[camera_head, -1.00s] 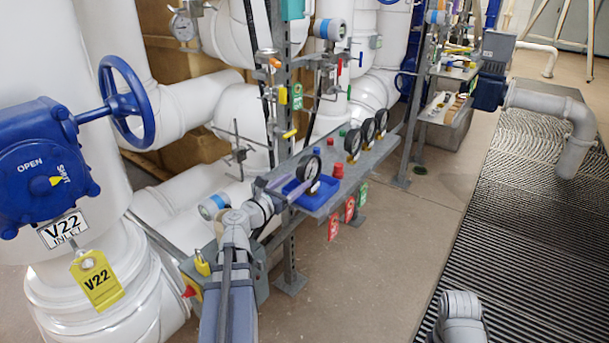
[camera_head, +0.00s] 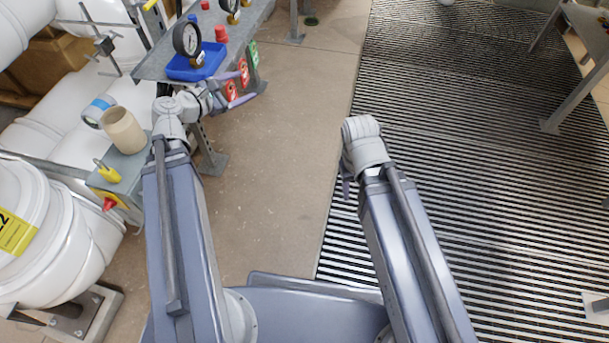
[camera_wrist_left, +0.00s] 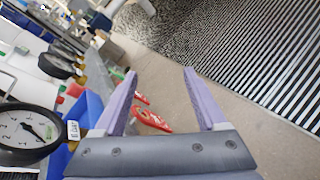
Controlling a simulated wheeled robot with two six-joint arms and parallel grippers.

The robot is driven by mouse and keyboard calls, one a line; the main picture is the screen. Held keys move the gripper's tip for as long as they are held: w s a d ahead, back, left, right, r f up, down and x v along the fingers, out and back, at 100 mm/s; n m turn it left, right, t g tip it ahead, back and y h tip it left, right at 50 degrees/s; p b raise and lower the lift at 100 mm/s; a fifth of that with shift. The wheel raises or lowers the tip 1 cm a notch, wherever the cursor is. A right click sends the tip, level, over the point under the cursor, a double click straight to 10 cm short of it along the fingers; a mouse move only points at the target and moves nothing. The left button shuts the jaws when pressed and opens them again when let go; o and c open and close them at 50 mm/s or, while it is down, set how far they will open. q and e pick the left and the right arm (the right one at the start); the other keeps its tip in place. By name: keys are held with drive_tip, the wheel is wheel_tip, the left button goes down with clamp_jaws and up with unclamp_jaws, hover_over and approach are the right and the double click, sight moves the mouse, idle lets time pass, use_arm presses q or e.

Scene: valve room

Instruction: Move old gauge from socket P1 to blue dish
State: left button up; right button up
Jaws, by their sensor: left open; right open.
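A round black-rimmed gauge (camera_head: 187,40) stands upright in the blue dish (camera_head: 212,61) on the grey shelf. It also shows in the left wrist view (camera_wrist_left: 28,132), with a small white label beside its dial and the dish (camera_wrist_left: 88,108) behind it. My left gripper (camera_head: 247,88) is open and empty just off the shelf's front edge, to the right of the dish. Its two spread fingers show in the left wrist view (camera_wrist_left: 160,73). My right gripper (camera_head: 345,188) is mostly hidden behind its wrist, over the floor grating. I cannot make out which socket is P1.
More gauges (camera_head: 232,6) and red caps (camera_head: 221,34) stand along the shelf (camera_head: 153,66). Red tags (camera_head: 231,91) hang below its front edge. A beige cup (camera_head: 123,130) stands on a grey box at left. The floor and grating (camera_head: 450,130) between the arms are open.

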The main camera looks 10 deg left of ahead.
use_arm(q)
drive_tip(key=s+d+f+m+g, duration=0.35)
drive_tip(key=d+f+m, duration=0.2)
drive_tip(key=d, duration=0.25)
drive_tip(key=s+d+f+m+g, duration=0.3)
drive_tip(key=d+f+m+g, duration=0.1)
drive_tip(key=d+m, duration=0.35)
drive_tip(key=s+d+f+m+g+y, duration=0.2)
drive_tip(key=s+m+y, duration=0.2)
drive_tip(key=m, duration=0.3)
drive_tip(key=s+d+f+m+g+y, duration=0.3)
drive_tip(key=s+m+y, duration=0.1)
drive_tip(key=s+m, duration=0.3)
drive_tip(key=shift+s+d+f+m, duration=0.15)
drive_tip(key=shift+d+m, duration=0.1)
drive_tip(key=shift+m, duration=0.05)
